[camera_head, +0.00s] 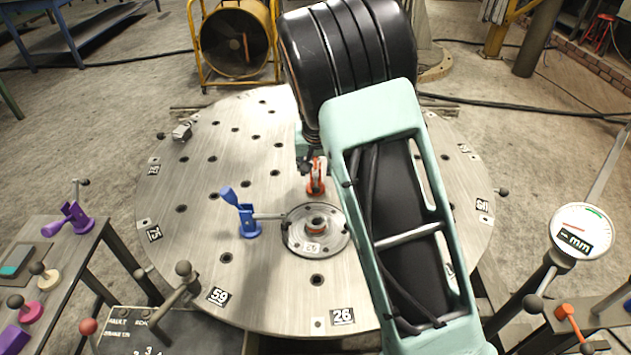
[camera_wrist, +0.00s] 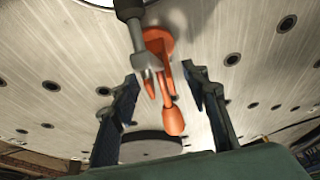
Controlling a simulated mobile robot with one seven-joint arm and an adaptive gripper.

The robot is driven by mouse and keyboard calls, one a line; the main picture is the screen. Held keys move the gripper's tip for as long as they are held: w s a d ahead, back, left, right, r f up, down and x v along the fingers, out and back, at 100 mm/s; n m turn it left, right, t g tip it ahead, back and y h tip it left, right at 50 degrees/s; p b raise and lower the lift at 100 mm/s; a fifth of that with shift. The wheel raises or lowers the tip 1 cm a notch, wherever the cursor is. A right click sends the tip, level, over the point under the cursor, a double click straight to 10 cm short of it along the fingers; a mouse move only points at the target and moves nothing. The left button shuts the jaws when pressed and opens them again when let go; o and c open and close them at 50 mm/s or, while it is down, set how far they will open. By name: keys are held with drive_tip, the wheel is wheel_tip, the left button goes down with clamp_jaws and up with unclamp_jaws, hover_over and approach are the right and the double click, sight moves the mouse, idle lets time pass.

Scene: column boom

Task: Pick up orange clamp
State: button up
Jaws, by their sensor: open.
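The orange clamp (camera_head: 316,180) stands on the round steel table, just behind the flanged disc, partly covered by my arm in the head view. In the wrist view the orange clamp (camera_wrist: 173,119) shows its base at the top and its handle reaching down between my fingers. My gripper (camera_wrist: 160,76) is open, with one dark finger on each side of the clamp handle and visible gaps on both sides. I cannot tell the exact depth between fingers and handle. In the head view my arm mostly hides the gripper.
A blue clamp (camera_head: 248,218) stands left of the flanged disc (camera_head: 315,240), its rod reaching the disc. A small metal block (camera_head: 181,132) lies at the table's far left. A dial gauge (camera_head: 580,232) stands at the right. The table's left side is mostly clear.

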drive_tip(key=shift+c, duration=0.4)
drive_tip(key=c, duration=1.1)
drive_tip(key=shift+r, duration=0.15)
clamp_jaws()
drive_tip(key=shift+w, duration=0.1)
drive_tip(key=shift+r, duration=0.25)
wheel_tip(320, 180, up, 3)
drive_tip(key=shift+r, duration=0.1)
drive_tip(key=s+d+r+p, duration=0.1)
drive_tip(key=s+d+r, duration=0.4)
drive_tip(key=s+r, duration=0.4)
drive_tip(key=shift+s+r, duration=0.15)
drive_tip(key=shift+s, duration=1.9)
